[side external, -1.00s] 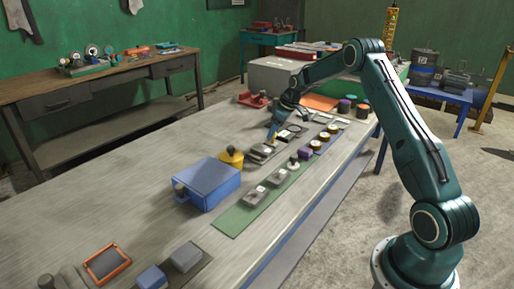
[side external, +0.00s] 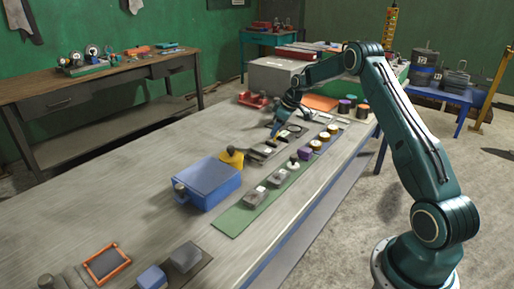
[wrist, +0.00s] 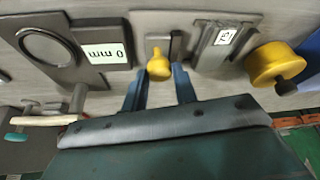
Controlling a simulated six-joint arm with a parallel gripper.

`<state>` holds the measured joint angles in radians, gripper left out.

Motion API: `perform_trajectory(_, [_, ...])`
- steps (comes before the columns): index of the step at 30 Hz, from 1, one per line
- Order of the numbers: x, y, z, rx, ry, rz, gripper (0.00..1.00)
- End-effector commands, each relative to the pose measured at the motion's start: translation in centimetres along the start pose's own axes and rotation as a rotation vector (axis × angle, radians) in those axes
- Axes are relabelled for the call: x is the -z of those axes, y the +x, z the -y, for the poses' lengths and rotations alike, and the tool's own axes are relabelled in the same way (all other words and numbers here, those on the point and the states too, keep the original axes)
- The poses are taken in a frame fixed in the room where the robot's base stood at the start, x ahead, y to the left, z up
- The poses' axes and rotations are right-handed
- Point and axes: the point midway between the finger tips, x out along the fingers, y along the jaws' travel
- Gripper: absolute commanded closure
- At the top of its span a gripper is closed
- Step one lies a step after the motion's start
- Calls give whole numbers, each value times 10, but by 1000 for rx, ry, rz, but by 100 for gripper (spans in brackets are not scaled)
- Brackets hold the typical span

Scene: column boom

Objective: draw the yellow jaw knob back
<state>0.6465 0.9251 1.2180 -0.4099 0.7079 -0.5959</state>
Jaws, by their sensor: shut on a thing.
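The yellow jaw knob (wrist: 158,66) shows in the middle of the wrist view, on a grey plate beside a dark slot. The blue fingers of my gripper (wrist: 159,78) stand on either side of it and are shut on it. A flat block with a white "0 mm" label (wrist: 106,55) lies left of the knob in the wrist view. In the side external view my gripper (side external: 275,131) reaches down to the grey fixtures on the bench. The knob is too small and too hidden there to make out.
A grey block with a small label (wrist: 224,38) and a yellow round pot (wrist: 275,64) lie right of the knob. A blue box (side external: 207,183) and a green strip (side external: 236,218) with several parts stand nearer the camera.

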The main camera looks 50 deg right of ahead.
Motion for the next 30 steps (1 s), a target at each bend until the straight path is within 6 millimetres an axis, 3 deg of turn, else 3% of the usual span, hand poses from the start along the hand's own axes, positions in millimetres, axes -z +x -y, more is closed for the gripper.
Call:
perform_trajectory(4, [-4, -2, -13, -4, 4, 0, 100])
perform_trajectory(13, [-5, -3, -17, -9, 6, -1, 100])
perform_trajectory(14, [-5, -3, -17, -10, 7, -1, 68])
perform_trajectory(17, [-5, -3, -17, -9, 6, -1, 50])
perform_trajectory(30, [-4, -6, -14, -4, 3, -1, 50])
